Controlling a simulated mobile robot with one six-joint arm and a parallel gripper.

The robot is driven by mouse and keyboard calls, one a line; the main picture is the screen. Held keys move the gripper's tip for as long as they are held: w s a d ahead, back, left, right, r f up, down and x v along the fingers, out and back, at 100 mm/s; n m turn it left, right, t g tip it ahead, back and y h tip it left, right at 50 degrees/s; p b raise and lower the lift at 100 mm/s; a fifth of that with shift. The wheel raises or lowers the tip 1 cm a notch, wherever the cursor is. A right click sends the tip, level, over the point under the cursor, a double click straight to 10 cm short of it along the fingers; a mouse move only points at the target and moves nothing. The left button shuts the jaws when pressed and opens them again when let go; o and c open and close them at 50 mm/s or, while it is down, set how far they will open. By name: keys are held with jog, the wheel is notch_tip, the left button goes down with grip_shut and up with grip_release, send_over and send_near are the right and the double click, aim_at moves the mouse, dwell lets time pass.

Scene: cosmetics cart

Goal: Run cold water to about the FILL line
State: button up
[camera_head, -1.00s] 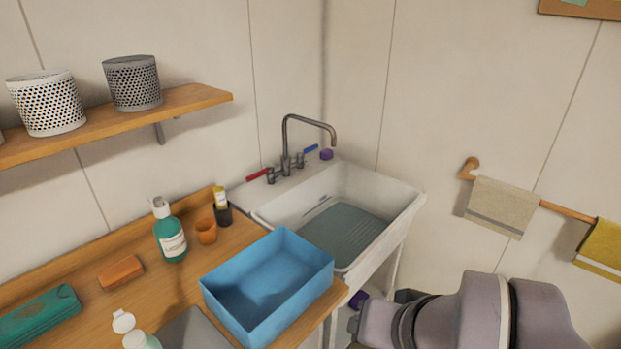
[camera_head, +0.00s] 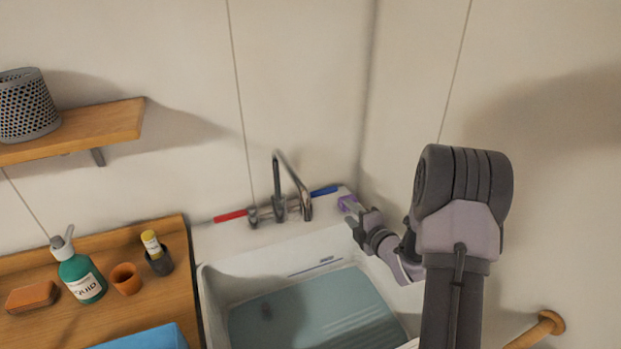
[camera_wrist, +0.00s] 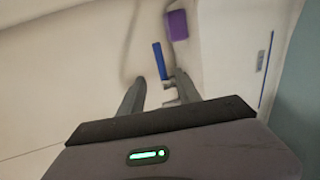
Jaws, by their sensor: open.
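The tap (camera_head: 280,206) stands behind the white basin (camera_head: 225,277), with a red lever (camera_head: 230,216) on its left and a blue lever (camera_head: 324,191) on its right. No stream shows below the spout. The basin holds bluish water (camera_head: 305,318); its surface lies a little below a blue line with small lettering (camera_head: 316,266) on the back wall. The line also shows in the wrist view (camera_wrist: 266,72). My gripper (camera_head: 354,213) is above the basin's back right corner. In the wrist view, its open fingers (camera_wrist: 160,82) point toward the blue lever (camera_wrist: 159,61); contact is unclear.
Walls close in behind and right. A counter on the left holds a green bottle (camera_head: 82,281), orange cup (camera_head: 125,279) and blue bin (camera_head: 150,339).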

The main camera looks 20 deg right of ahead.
jog(key=b, duration=0.1)
send_near(325, 193)
jog(key=b+x, duration=0.2)
jog(key=x, duration=0.9)
jog(key=shift+w+d, duration=0.1)
jog(key=shift+w, duration=0.05)
jog(key=shift+c, duration=0.2)
grip_shut()
jog(key=shift+f, duration=0.1)
dwell(0.4)
